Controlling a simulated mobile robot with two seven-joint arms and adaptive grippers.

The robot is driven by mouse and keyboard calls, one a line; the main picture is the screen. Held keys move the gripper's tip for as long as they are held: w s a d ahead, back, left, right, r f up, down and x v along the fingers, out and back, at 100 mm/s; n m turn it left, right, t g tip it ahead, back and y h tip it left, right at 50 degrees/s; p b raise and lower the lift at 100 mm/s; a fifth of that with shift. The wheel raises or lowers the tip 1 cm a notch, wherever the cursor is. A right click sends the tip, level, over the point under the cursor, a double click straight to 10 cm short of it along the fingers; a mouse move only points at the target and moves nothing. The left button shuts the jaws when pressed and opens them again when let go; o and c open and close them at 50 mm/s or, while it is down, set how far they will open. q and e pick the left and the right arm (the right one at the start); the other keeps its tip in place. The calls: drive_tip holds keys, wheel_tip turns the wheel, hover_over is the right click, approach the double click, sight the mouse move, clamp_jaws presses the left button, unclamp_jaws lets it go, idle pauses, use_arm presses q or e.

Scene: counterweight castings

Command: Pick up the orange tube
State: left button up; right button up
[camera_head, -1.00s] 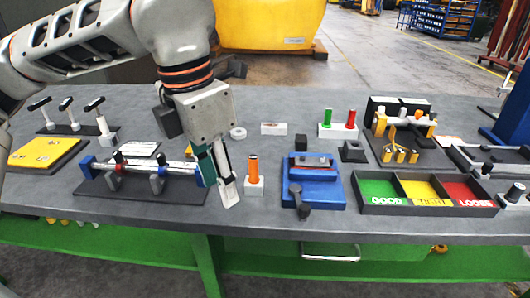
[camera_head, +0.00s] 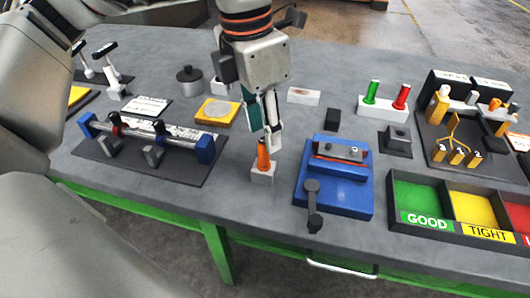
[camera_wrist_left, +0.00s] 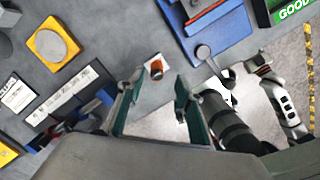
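The orange tube (camera_head: 263,153) stands upright in a small white block (camera_head: 263,174) near the front of the grey table. My left gripper (camera_head: 265,136) points down at the tube, with its fingers around or just behind its upper end. In the left wrist view the fingers (camera_wrist_left: 158,88) are apart. The orange tube (camera_wrist_left: 156,68) shows there in the gap, a little beyond the fingertips, and I cannot tell whether either finger touches it.
A blue fixture (camera_head: 334,190) with a dark lever stands just right of the tube. A rod fixture on a dark base (camera_head: 150,165) is to the left. A yellow plate (camera_head: 217,111) lies behind. A sorting tray (camera_head: 405,236) is at the right. The table's front edge is close.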

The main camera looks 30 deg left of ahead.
sight(264, 141)
use_arm(q)
drive_tip(key=f, duration=0.4)
drive_tip(key=shift+w+a+f, duration=0.15)
drive_tip(key=shift+w+f, duration=0.05)
drive_tip(key=shift+w, duration=0.1)
drive_tip(key=shift+r, duration=0.1)
clamp_jaws()
drive_tip(key=shift+r, duration=0.1)
